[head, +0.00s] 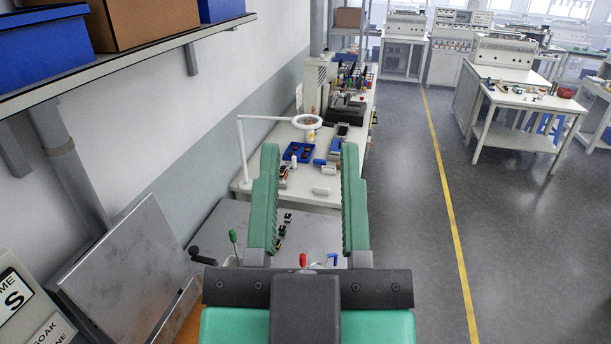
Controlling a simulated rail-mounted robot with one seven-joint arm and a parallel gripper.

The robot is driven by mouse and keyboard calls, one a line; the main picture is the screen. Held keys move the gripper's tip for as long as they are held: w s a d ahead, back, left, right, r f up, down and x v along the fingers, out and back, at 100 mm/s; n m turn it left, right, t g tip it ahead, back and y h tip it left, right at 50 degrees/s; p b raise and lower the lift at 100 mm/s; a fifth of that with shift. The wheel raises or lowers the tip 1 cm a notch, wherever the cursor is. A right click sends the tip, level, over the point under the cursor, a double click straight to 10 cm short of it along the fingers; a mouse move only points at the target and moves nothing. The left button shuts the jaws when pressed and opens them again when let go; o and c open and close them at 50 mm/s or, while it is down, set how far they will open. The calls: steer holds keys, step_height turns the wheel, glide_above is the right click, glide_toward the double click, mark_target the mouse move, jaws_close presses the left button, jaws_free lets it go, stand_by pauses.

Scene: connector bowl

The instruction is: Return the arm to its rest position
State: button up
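My gripper (310,150) fills the lower middle of the head view, close to the camera. Its two green ribbed fingers point away from me and are wide apart. I see nothing held between them; the workbench shows through the gap. The dark palm and green body are at the bottom edge. My arm behind the gripper is mostly out of view. I cannot make out a connector bowl.
A metal-topped bench (212,218) with levers and small dark parts lies beyond and below my gripper. Behind it, a white bench (325,196) bears a blue tray (299,152) and ring lamp (307,122). A shelf (120,62) overhangs upper left. The floor (410,240) at right is clear.

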step_height(320, 180, up, 7)
steer(key=p, duration=0.6)
steer(key=shift+s+d, duration=0.15)
steer(key=shift+s, duration=0.25)
stand_by(0.5)
